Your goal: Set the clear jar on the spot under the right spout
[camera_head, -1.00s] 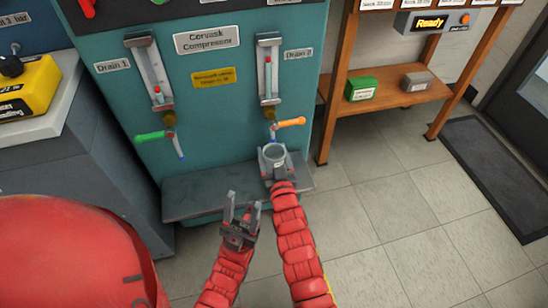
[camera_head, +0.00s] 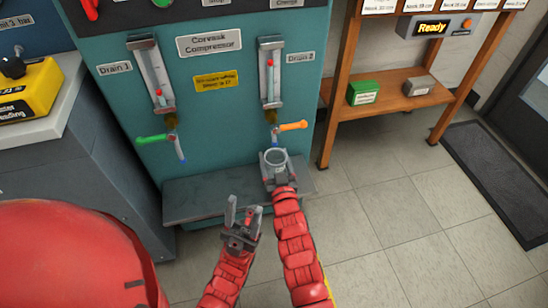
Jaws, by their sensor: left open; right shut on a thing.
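The clear jar (camera_head: 276,159) is upright, with its open mouth facing up. My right gripper (camera_head: 277,170) is shut on it, with its fingers around the jar's sides. The jar shows just below the right spout (camera_head: 274,134), which has an orange handle. It is over the right part of the grey shelf (camera_head: 205,196). The gripper hides the jar's base, so I cannot tell whether it touches the shelf. My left gripper (camera_head: 243,213) is open and empty, in front of the shelf's front edge and left of the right arm.
The left spout (camera_head: 180,150) with a green handle (camera_head: 152,139) is on the teal compressor panel (camera_head: 220,120). A wooden rack (camera_head: 400,108) stands to the right, holding a green box (camera_head: 362,91). The shelf's left part is clear.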

